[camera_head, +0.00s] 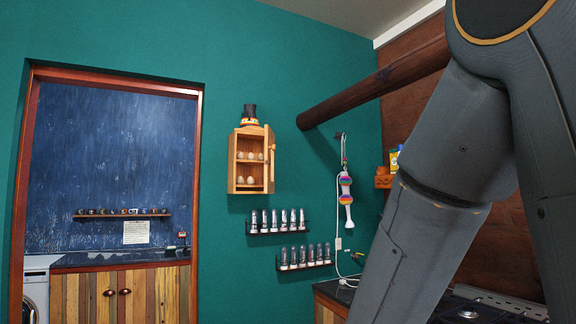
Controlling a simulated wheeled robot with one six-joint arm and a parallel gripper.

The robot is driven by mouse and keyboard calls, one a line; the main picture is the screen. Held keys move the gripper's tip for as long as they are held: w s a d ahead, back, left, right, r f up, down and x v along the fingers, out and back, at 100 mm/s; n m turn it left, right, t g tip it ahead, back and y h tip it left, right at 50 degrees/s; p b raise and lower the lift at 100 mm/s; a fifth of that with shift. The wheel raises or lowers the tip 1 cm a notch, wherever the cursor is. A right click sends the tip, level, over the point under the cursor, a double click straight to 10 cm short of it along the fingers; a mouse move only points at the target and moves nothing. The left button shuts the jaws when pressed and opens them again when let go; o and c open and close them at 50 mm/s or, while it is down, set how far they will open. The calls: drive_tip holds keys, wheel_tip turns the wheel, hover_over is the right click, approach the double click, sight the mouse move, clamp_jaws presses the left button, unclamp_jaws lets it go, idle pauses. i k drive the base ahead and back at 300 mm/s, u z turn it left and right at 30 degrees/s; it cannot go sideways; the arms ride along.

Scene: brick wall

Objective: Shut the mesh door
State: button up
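A small wooden wall cabinet (233,160) hangs on the teal wall near the middle of the view, with several eggs on its shelves. Its door (270,165) stands open at the right side, swung out from the front and seen nearly edge-on. A small knob (273,147) shows on the door. The mesh itself is too small and too edge-on to make out. My arm's grey links fill the right side of the view, well apart from the cabinet. My gripper is not in view.
A dark round beam (370,86) crosses at upper right. A stove (470,312) and a counter stand at lower right. A doorway opens at left.

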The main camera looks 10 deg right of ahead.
sight(269, 186)
drive_tip(key=u, duration=0.8)
drive_tip(key=i, duration=1.85)
drive_tip(key=z, duration=1)
